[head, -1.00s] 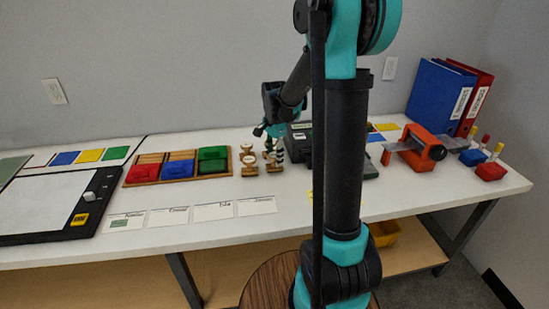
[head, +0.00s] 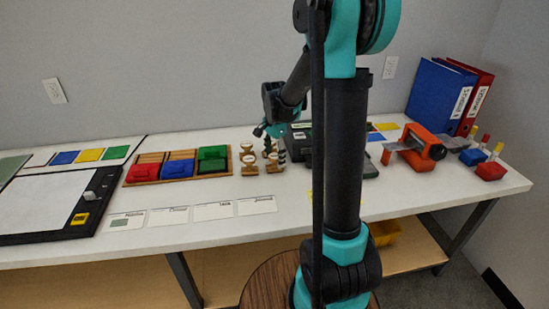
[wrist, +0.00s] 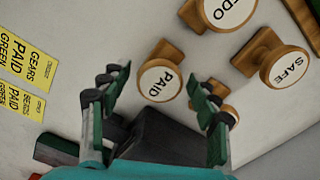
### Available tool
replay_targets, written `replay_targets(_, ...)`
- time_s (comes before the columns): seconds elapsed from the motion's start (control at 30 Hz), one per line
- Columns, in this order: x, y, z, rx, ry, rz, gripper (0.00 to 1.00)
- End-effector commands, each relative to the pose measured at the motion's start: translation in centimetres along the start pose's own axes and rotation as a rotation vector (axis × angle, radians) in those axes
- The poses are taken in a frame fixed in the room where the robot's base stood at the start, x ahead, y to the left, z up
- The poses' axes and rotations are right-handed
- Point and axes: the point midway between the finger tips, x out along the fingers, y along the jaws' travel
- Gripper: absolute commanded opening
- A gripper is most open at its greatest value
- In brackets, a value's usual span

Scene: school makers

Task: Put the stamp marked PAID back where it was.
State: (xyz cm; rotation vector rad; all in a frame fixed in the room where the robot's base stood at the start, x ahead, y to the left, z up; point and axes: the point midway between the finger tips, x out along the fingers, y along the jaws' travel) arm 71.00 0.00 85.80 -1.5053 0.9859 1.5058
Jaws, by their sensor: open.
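The stamp marked PAID (wrist: 160,82) has a wooden handle and a round white label. In the wrist view it is ahead of my gripper (wrist: 158,92), between the fingertips in the picture. My gripper is open and holds nothing; whether the fingers flank the handle or stay short of it I cannot tell. In the head view my gripper (head: 270,131) is just above the group of wooden stamps (head: 250,160), where I cannot read which is PAID.
Another stamp (wrist: 230,112) is partly behind the right finger. Yellow PAID labels (wrist: 22,62) lie left. An ink-pad tray (head: 133,184) and a dark machine (head: 301,142) flank the stamps.

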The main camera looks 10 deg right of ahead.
Motion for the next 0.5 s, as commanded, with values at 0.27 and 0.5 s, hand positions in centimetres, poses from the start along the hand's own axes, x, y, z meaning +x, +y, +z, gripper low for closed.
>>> replay_targets(0.27, -4.4, 0.0, 0.0, 0.0, 0.0, 0.0, 0.61)
replay_targets(0.5, -9.0, 0.0, 0.0, 0.0, 0.0, 0.0, 0.61)
